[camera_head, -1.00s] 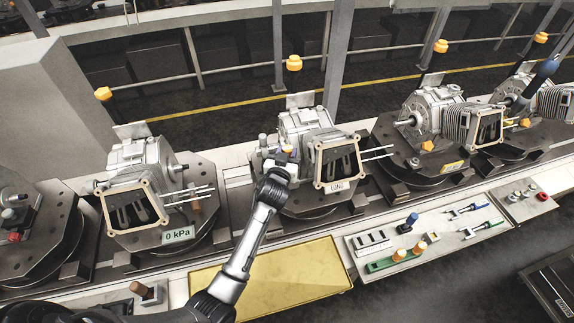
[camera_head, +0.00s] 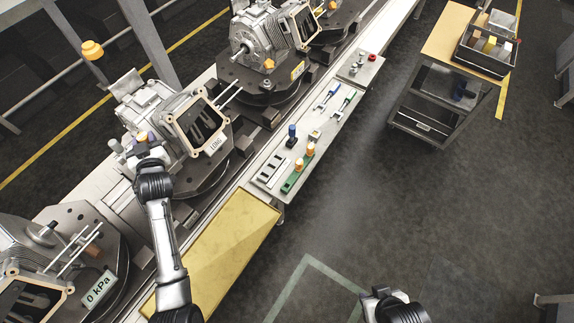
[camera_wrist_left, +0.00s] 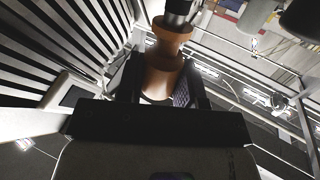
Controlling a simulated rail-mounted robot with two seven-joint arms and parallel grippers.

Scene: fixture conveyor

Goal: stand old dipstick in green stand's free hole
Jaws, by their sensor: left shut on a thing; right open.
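My left gripper (camera_head: 143,147) is at the near side of the middle engine (camera_head: 165,115). In the left wrist view it is shut on an orange-brown knob (camera_wrist_left: 160,75), which looks like the dipstick's handle. The dipstick's rod is hidden, so I cannot tell whether it sits in the engine. The green stand (camera_head: 290,186) lies on the light panel beside the conveyor, with two orange-capped pieces (camera_head: 310,149) upright in it. Its free hole is too small to make out. My right gripper (camera_head: 382,294) is low in the picture, open, away from the conveyor.
The panel (camera_head: 265,183) also holds a slotted dark block, a blue-topped piece (camera_head: 292,131) and blue and green tools (camera_head: 345,100). A cart (camera_head: 440,95) with bins stands at upper right. Open floor lies between.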

